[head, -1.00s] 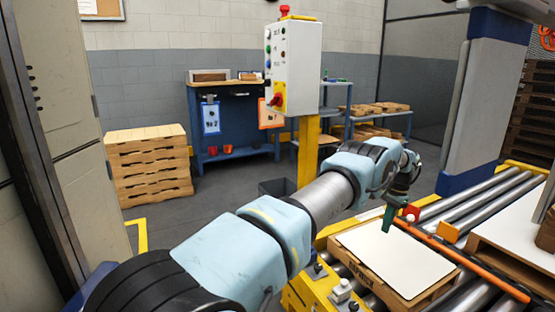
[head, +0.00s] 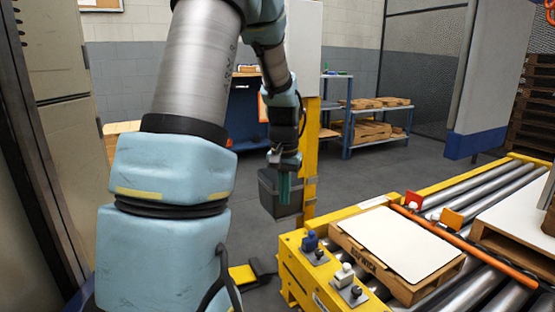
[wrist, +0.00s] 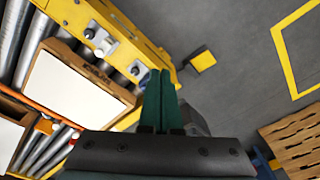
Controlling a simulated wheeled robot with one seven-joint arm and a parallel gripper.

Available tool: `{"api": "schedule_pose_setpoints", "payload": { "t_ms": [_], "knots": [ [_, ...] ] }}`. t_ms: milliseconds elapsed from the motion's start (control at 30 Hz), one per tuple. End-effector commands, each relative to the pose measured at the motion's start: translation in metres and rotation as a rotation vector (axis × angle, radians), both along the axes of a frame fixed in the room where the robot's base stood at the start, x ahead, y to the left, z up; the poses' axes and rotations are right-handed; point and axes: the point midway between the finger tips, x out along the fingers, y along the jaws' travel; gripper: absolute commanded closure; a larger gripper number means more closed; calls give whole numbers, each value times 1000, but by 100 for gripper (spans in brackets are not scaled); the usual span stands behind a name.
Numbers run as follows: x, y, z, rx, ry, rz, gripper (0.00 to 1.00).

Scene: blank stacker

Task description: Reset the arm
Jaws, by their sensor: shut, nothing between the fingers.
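My gripper (head: 284,188) hangs pointing down in the head view, left of the yellow post and in front of a dark bin. Its green fingers (wrist: 162,100) are together and empty in the wrist view. My arm is raised and folded on the left side of the head view. The gripper is apart from the conveyor and its pallet.
A wooden pallet (head: 410,291) with a white sheet (head: 397,243) lies on the roller conveyor at right. A yellow control ledge (head: 312,288) with switches runs along its near side. A dark bin (head: 270,200) stands behind the gripper, by the yellow post (head: 311,150). Grey floor lies around.

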Motion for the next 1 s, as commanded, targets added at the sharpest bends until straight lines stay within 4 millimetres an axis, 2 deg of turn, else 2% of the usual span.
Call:
{"api": "schedule_pose_setpoints", "payload": {
  "t_ms": [33, 200, 500, 567, 867, 1000],
  "knots": [
    [-22, 17, -3, -6, -8, 42, 100],
    [-75, 51, -9, -19, -30, 143, 100],
    [-153, 87, -25, -34, -59, 275, 100],
    [-151, 86, -7, -34, -60, 274, 100],
    [-150, 86, 44, -33, -58, 271, 100],
    [-150, 86, 80, -33, -58, 271, 100]
  ]
}}
